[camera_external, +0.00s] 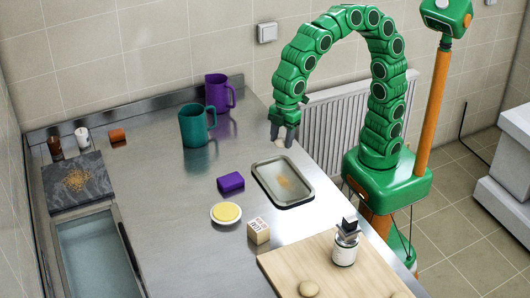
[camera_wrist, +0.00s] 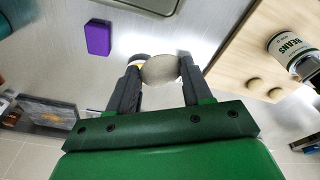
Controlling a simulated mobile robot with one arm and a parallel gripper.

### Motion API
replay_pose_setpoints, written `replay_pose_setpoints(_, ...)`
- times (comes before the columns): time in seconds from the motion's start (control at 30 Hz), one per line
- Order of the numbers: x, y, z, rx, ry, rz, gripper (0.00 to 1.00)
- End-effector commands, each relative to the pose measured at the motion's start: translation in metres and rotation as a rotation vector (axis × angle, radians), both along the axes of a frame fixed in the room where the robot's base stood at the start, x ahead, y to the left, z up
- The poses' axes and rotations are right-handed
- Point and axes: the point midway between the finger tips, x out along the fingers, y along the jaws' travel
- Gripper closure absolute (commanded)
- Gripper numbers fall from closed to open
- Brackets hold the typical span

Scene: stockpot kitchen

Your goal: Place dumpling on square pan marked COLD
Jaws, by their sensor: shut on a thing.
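My gripper (camera_external: 284,141) is shut on a pale, roundish dumpling (camera_wrist: 160,69), held between the two fingertips in the wrist view. In the external view the gripper points down, above the back edge of the counter near the tray, with only a bit of the dumpling showing. A shallow metal pan (camera_external: 259,181) with rounded corners and a brownish patch lies on the counter, below the gripper in the picture. Its rim shows at the top of the wrist view (camera_wrist: 150,6). A small wooden block (camera_external: 258,231) with dark lettering stands near the pan; I cannot read it surely.
A purple block (camera_external: 231,182) and a white dish with yellow contents (camera_external: 226,213) lie left of the pan. Teal (camera_external: 195,127) and purple (camera_external: 217,93) mugs stand behind.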

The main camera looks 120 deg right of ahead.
Motion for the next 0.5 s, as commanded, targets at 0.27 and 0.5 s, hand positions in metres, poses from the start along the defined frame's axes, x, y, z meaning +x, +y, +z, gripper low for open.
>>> replay_pose_setpoints(0.27, -0.012, 0.060, 0.020, 0.000, 0.002, 0.131, 0.80)
replay_pose_setpoints(0.5, -0.028, 0.111, 0.038, 0.004, 0.000, 0.242, 0.80)
